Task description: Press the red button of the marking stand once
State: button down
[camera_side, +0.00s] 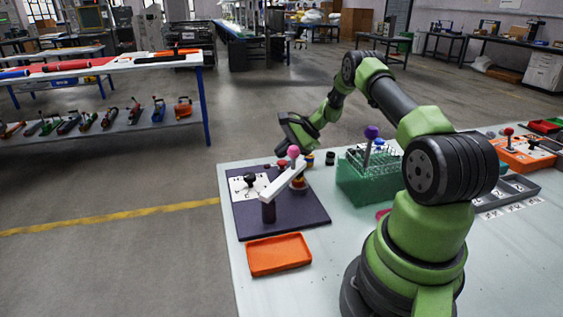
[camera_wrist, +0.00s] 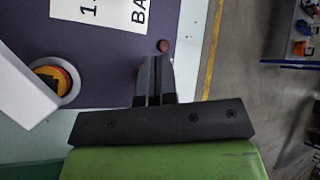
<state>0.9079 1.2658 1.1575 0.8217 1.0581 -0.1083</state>
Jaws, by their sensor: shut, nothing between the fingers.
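The marking stand (camera_side: 309,216) is a dark purple base plate with a white arm, a pink ball knob (camera_side: 293,152) and a dark post. A small red button (camera_side: 281,163) shows near the far edge of the plate. In the wrist view the dull red button (camera_wrist: 164,45) lies just beyond my fingertips, slightly to their right, with no contact visible. My gripper (camera_wrist: 154,60) is shut and empty. In the side view my gripper (camera_side: 284,150) is above the far part of the stand, its fingertips partly hard to make out near the pink knob.
The white arm (camera_wrist: 25,88) and a yellow-ringed part (camera_wrist: 50,78) are left of my fingers in the wrist view. A white label (camera_wrist: 105,15) lies on the plate. An orange tray (camera_side: 279,254) is in front of the stand; a green rack (camera_side: 368,187) stands to its right.

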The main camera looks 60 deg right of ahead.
aim_at(283, 162)
jog(key=shift+r, duration=2.65)
jog(key=s+a+r+n+g, duration=0.25)
jog(key=a+r+n, duration=0.65)
jog(key=a+r, duration=0.95)
jog(key=s+a+r+n+h, duration=0.1)
jog(key=s+a+n, duration=0.3)
jog(key=s, duration=0.5)
jog(key=s+a+r+n+t+h, duration=0.1)
jog(key=s+a+n, duration=0.3)
jog(key=s, duration=0.5)
jog(key=a, duration=0.2)
jog(key=shift+s+a+n, duration=0.3)
jog(key=shift+s+a, duration=0.05)
jog(key=shift+s, duration=0.05)
